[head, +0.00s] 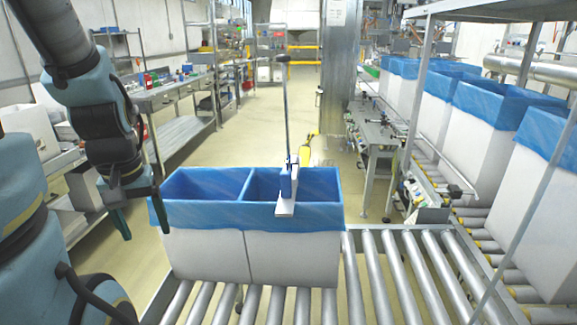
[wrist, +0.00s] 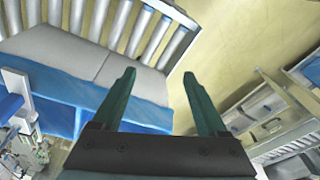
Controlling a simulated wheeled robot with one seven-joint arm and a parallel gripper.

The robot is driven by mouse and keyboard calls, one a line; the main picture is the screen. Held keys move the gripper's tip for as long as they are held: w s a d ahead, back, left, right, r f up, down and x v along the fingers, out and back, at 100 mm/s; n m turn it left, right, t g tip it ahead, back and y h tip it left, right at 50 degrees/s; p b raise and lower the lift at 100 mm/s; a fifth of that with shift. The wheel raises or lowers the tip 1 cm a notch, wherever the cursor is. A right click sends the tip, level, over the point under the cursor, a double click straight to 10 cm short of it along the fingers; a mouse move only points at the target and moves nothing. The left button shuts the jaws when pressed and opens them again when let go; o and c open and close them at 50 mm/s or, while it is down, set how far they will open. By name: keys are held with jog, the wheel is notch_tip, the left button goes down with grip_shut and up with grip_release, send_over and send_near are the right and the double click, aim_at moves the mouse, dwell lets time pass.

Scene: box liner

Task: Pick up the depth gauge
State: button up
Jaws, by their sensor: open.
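The depth gauge (head: 286,188) stands upright on the front rim of the right-hand blue-lined box, with a blue and white body, a pale foot and a tall thin dark rod topped by a short dark bar. In the wrist view, a white and blue part that looks like the gauge (wrist: 18,98) shows at the left edge, partly cut off. My gripper (head: 147,232) points down beside the left end of the boxes, well left of the gauge. Its two green fingers (wrist: 159,75) are apart with nothing between them.
Two white boxes with blue liners (head: 205,255) stand side by side on a roller conveyor (head: 390,275). More lined boxes (head: 490,105) line the right, near a metal rack post. A workbench (head: 180,90) stands at the back left. Free air lies above the near boxes.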

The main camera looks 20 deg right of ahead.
jog(key=shift+c, duration=0.5)
jog(key=w+d+n+b, duration=0.3)
jog(key=w+d+n, duration=0.1)
jog(key=w+d, duration=0.45)
jog(key=n+y+b, duration=0.4)
jog(key=n+b, duration=0.2)
jog(key=n, duration=0.3)
send_near(282, 182)
jog(key=d, duration=0.2)
jog(key=shift+t, duration=0.3)
jog(key=x, duration=0.5)
jog(key=shift+w+a+f, duration=0.2)
jog(key=shift+w, duration=0.1)
jog(key=shift+a+p+x, duration=0.2)
jog(key=shift+p+x, duration=0.35)
jog(key=shift+x, duration=0.9)
jog(key=shift+a+p+x, duration=0.2)
jog(key=shift+p+x, duration=0.35)
jog(key=shift+x, duration=0.85)
